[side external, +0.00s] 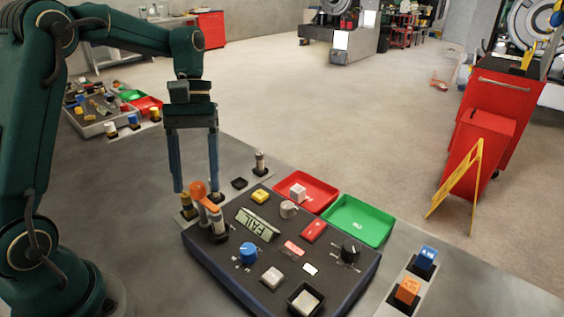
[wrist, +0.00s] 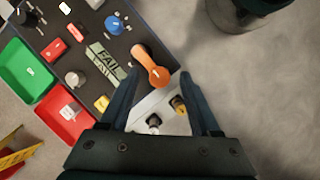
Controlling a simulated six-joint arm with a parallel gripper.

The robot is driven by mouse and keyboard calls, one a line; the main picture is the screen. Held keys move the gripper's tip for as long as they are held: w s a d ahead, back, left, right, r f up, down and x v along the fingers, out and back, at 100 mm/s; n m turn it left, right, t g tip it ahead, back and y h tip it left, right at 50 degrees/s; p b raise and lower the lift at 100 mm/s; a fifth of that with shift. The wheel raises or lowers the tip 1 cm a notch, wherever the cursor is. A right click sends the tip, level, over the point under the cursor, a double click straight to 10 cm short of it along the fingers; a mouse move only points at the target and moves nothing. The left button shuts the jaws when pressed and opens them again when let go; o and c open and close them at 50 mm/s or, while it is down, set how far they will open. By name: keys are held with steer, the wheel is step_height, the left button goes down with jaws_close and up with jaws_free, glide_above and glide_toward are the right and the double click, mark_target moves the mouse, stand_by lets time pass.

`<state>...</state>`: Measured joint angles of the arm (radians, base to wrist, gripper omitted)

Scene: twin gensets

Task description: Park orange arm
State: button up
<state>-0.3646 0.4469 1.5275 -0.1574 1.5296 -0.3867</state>
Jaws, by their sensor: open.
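The orange arm (side external: 208,203) is a short lever with a round orange ball end, on a pivot at the left corner of the dark control panel (side external: 225,271). In the wrist view the orange arm (wrist: 150,64) slants from its pivot on the panel to the ball end, which overhangs the panel's edge. My gripper (side external: 196,185) is open and points down over this corner. In the wrist view its fingertips (wrist: 159,74) lie on either side of the ball end, apart from it. How far above the ball they are is hard to tell. A panel display (side external: 257,221) reads FAIL.
Pegs, one yellow-topped (side external: 187,206), stand beside the panel near the ball. The panel carries a blue knob (side external: 248,252), a black knob (side external: 350,250) and buttons. A red tray (side external: 318,196) and a green tray (side external: 357,222) lie behind it. Blue (side external: 426,256) and orange (side external: 407,290) blocks stand at right.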

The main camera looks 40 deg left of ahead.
jaws_close()
stand_by(0.4)
steer(key=m, duration=0.2)
steer(key=m+g+y, duration=0.1)
steer(key=m, duration=0.1)
steer(key=shift+d+m+y, duration=0.15)
steer(key=shift+m+y, duration=0.15)
steer(key=shift+m, duration=0.1)
steer(key=m+y, duration=0.1)
steer(key=m, duration=0.3)
steer(key=shift+w+d+m+y, duration=0.1)
steer(key=shift+d+m+y, duration=0.05)
steer(key=shift+m+y, duration=0.2)
steer(key=m+y, duration=0.1)
steer(key=m, duration=0.3)
steer(key=shift+d+y, duration=0.1)
steer(key=shift+y, duration=0.25)
steer(key=shift+d+m+t+y, duration=0.1)
steer(key=shift+m+t+y, duration=0.2)
steer(key=shift+m, duration=0.8)
steer(key=shift+m+t+y, duration=0.2)
steer(key=shift+m+y, duration=0.2)
steer(key=shift+m, duration=0.65)
